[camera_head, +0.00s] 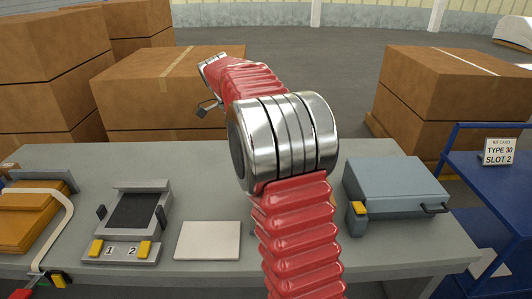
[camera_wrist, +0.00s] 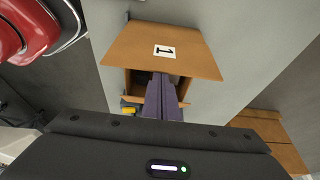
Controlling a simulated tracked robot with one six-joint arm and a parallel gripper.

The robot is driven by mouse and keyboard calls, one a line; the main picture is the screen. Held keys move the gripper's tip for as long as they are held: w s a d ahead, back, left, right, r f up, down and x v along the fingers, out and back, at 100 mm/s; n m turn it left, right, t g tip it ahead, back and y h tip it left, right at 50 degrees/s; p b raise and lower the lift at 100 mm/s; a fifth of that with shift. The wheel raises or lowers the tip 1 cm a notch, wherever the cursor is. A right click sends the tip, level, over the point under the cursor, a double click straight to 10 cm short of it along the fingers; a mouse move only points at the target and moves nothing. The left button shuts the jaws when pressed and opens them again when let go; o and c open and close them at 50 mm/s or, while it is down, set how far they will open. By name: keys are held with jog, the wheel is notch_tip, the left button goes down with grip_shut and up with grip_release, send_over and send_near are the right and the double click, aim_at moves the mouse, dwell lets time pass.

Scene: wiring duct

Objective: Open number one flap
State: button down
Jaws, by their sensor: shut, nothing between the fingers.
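In the wrist view, the number one flap (camera_wrist: 188,43) is a flat brown panel with a white label reading 1. Below its lower edge is a brown box (camera_wrist: 182,93) with a dark interior showing, so the flap appears to stand away from the opening. My gripper (camera_wrist: 160,76) has purple fingers close together, holding nothing, with their tips at or in the opening below the flap. I cannot tell whether they touch it. In the head view I do not make out this flap, and my arm hides part of the background.
A small yellow part (camera_wrist: 128,111) is beside the box, and another brown piece (camera_wrist: 268,128) is at right. In the head view, the grey table (camera_head: 205,270) holds an orange case (camera_head: 25,222), a dark-topped device (camera_head: 132,212), a white plate (camera_head: 208,240) and a blue-grey case (camera_head: 395,185).

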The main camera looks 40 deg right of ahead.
jog(key=shift+w+a+f, duration=0.1)
jog(key=shift+w+a, duration=0.65)
jog(key=shift+a, duration=0.35)
jog(key=shift+r, duration=0.8)
jog(key=shift+r, duration=0.1)
jog(key=w+a+v, duration=0.1)
jog(key=v, duration=0.8)
jog(key=shift+w+a, duration=0.15)
jog(key=shift+a, duration=0.3)
